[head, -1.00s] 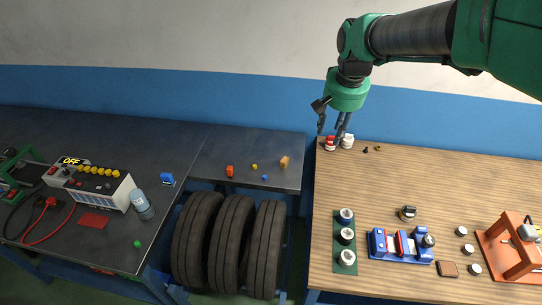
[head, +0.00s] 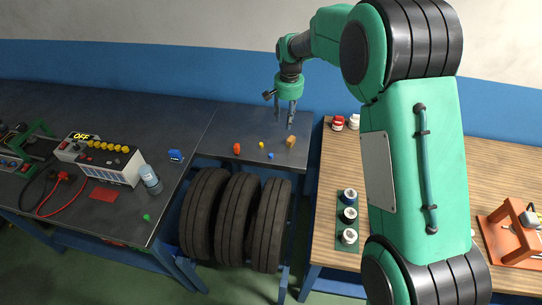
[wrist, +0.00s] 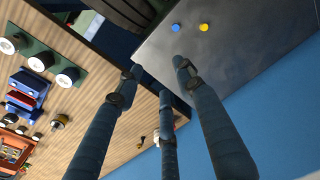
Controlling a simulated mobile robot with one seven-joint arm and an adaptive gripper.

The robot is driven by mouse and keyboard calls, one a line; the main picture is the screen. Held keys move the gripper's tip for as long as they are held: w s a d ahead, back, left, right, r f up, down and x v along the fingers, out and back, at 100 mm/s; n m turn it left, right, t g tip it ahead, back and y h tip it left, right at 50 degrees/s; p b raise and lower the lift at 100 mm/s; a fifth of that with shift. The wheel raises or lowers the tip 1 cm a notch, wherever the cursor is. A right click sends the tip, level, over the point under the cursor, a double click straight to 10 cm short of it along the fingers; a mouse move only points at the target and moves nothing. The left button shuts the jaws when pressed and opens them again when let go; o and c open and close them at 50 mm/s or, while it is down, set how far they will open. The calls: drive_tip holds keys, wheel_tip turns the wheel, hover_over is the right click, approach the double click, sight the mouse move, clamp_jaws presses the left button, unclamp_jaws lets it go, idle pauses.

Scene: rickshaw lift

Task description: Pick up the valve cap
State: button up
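Small coloured pieces lie on the dark metal bench (head: 222,140): a yellow one (head: 262,145), a blue one (head: 270,156), an orange one (head: 237,149) and a tan block (head: 290,142). I cannot tell which is the valve cap. The wrist view shows the blue piece (wrist: 176,27) and yellow piece (wrist: 204,27) as round tops beyond the fingertips. My gripper (head: 285,125) hangs above the back right of this bench, fingers down. Its three fingers (wrist: 158,75) are spread open, with nothing between them.
A wooden table (head: 330,210) stands to the right, with red (head: 338,123) and white (head: 354,122) items at its back corner. My arm hides much of it. Several tyres (head: 235,215) stand below the metal bench.

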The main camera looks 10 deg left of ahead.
hover_over(271, 154)
wheel_tip(271, 154, down, 10)
drive_tip(key=shift+s+f+g, duration=0.1)
drive_tip(key=shift+s+g, duration=0.1)
drive_tip(key=shift+g, duration=0.2)
drive_tip(key=shift+f, duration=4.3)
drive_tip(key=shift+f, duration=0.1)
drive_tip(key=shift+f, duration=2.5)
drive_tip(key=c, duration=0.9)
